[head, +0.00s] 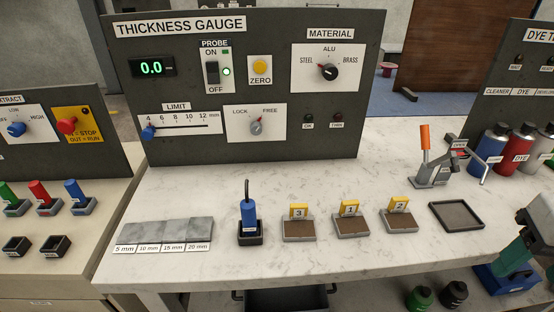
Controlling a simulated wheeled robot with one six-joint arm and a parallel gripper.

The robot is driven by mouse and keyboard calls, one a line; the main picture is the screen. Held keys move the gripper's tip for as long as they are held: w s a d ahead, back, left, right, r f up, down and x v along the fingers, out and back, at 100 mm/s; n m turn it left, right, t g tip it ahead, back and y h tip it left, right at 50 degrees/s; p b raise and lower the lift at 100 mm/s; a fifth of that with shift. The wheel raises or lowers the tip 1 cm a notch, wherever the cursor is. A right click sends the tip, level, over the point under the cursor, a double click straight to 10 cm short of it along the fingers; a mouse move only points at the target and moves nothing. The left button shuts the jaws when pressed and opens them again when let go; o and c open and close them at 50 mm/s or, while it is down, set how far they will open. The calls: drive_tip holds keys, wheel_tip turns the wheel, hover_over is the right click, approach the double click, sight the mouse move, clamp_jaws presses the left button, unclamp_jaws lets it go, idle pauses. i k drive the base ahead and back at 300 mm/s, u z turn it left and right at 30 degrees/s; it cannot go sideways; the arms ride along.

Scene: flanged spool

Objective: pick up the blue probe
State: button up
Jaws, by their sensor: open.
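The blue probe (249,213) stands upright in a small black holder (249,237) on the front part of the pale bench. A dark cable or hook rises from its top. A small white label is on its lower body. Its lower end is hidden inside the holder.
The thickness gauge panel (230,140) stands behind the probe. Grey step blocks (165,235) lie to its left. Yellow-tagged blocks (299,228) sit to its right, then an empty dark tray (457,215). An orange-handled clamp (430,165) stands farther back. Bench between probe and panel is clear.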

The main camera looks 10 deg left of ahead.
sight(248, 205)
drive_tip(key=z, duration=1.4)
drive_tip(key=k, duration=0.85)
drive_tip(key=u, duration=0.9)
